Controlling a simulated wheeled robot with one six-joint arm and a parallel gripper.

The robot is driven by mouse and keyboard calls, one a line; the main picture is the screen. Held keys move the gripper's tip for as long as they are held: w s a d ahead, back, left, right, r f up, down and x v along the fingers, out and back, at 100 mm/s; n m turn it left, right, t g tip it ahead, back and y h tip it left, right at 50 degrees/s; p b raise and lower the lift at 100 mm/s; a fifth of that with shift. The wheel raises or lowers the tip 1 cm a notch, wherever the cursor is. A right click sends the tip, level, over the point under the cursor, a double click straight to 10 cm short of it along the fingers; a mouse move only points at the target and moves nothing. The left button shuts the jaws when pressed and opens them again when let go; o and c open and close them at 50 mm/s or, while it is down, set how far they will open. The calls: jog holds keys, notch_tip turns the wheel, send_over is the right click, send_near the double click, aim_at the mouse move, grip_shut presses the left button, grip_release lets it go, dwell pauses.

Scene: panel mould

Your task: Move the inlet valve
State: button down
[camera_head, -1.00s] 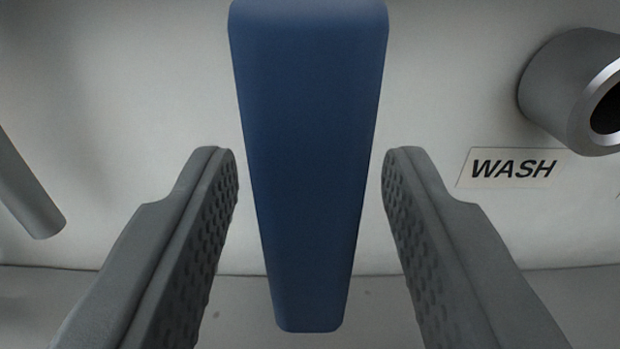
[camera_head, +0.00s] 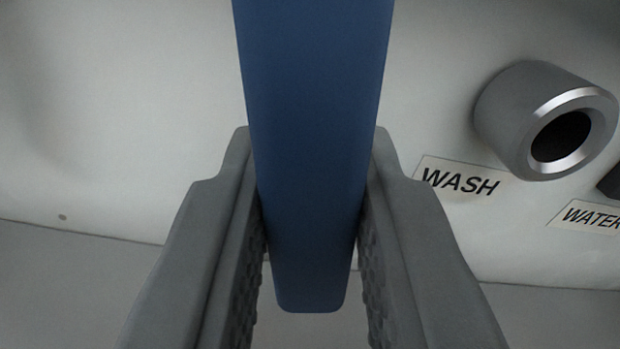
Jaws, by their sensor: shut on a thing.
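The blue valve handle (camera_head: 312,130), a long tapered bar, hangs down from the top edge across the middle of the view. I take it for the inlet valve's handle; no label for it shows. My gripper (camera_head: 312,190) is shut on the handle, one grey finger pressed against each side. The handle's narrow lower end sticks out below between the fingers. The handle's upper end and its mount are out of view.
A pale panel stands behind. At the right a grey metal pipe outlet (camera_head: 548,120) sticks out, near a WASH label (camera_head: 458,182) and a partly cut-off WATER label (camera_head: 590,215). A dark object shows at the right edge. The left side is clear.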

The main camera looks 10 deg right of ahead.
jog(key=d+r+n, duration=0.6)
jog(key=r+n, duration=0.2)
jog(key=n, duration=0.7)
jog(key=shift+s+d+r+n, duration=0.15)
jog(key=shift+d+r+n, duration=0.05)
jog(key=shift+d+n, duration=0.15)
dwell(0.3)
jog(key=c, duration=1.3)
grip_release()
jog(key=s, duration=1.7)
jog(key=shift+s+a, duration=0.2)
jog(key=shift+a, duration=0.1)
